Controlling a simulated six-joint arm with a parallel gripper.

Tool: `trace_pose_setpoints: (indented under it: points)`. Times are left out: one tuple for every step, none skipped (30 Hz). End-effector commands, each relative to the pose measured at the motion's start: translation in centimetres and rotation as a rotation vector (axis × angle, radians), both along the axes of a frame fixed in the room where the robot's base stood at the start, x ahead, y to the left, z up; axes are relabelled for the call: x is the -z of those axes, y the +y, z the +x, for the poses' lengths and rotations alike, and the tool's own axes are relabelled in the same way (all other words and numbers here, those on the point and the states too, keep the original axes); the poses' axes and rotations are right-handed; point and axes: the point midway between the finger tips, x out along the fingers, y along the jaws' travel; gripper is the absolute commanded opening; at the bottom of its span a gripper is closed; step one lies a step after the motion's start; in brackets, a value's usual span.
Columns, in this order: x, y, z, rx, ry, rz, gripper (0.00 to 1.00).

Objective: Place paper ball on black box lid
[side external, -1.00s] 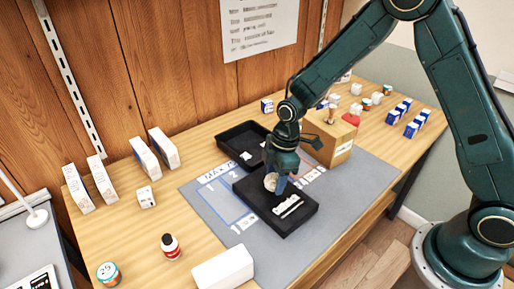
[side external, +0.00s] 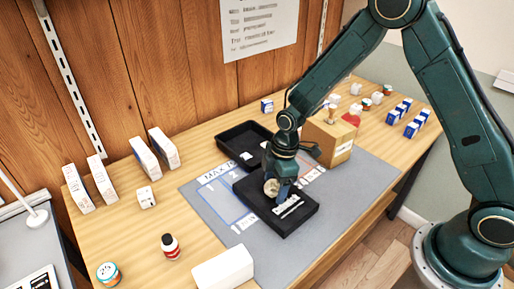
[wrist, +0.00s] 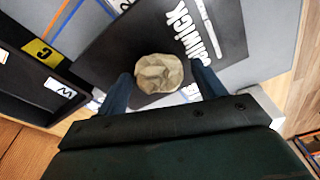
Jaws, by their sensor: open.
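The black box lid (side external: 250,204) lies flat on the grey mat, with white lettering on its surface. It also shows in the wrist view (wrist: 128,48). The crumpled beige paper ball (wrist: 158,73) appears over the lid and seems to rest on it. In the side view the ball (side external: 271,188) shows at the left of my gripper (side external: 281,193). My gripper is low over the lid, with its blue fingers spread on either side of the ball. In the wrist view, gaps are hard to judge where the fingers meet the ball.
A black open tray (side external: 226,150) stands behind the lid, holding a small white item. A cardboard box (side external: 328,140) stands close to the right of my gripper. A white box (side external: 223,270) lies at the front edge. Bare mat (side external: 340,180) lies to the right.

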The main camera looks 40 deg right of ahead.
Motion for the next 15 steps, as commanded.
trace_pose_setpoints:
  points:
    - [0.0,0.0,0.0,0.0,0.0,0.0,0.69]
    - [0.0,0.0,0.0,0.0,0.0,0.0,0.69]
    - [-0.1,0.0,0.0,0.0,0.0,0.0,0.69]
    - [-0.1,0.0,0.0,0.0,0.0,0.0,0.69]
    - [-0.2,0.0,0.0,0.0,0.0,0.0,0.69]
    - [-0.3,0.0,0.0,0.0,-0.001,0.0,0.69]
    - [-0.4,0.0,0.0,0.0,-0.001,0.001,0.69]
    - [-0.5,0.0,0.0,0.0,-0.001,0.001,0.69]
    - [-0.7,0.0,0.0,0.0,-0.001,0.001,0.69]
    - [-0.9,-0.1,0.0,0.0,-0.001,0.001,0.69]
    - [-1.1,-0.1,0.0,0.0,-0.002,0.0,0.69]
    - [-1.4,-0.2,0.0,0.0,-0.003,0.001,0.69]
    - [-1.7,-0.2,0.0,0.0,-0.003,0.001,0.69]
    - [-2.0,-0.2,0.0,0.0,-0.003,0.001,0.69]
    - [-2.5,-0.3,0.0,0.0,-0.003,0.001,0.69]
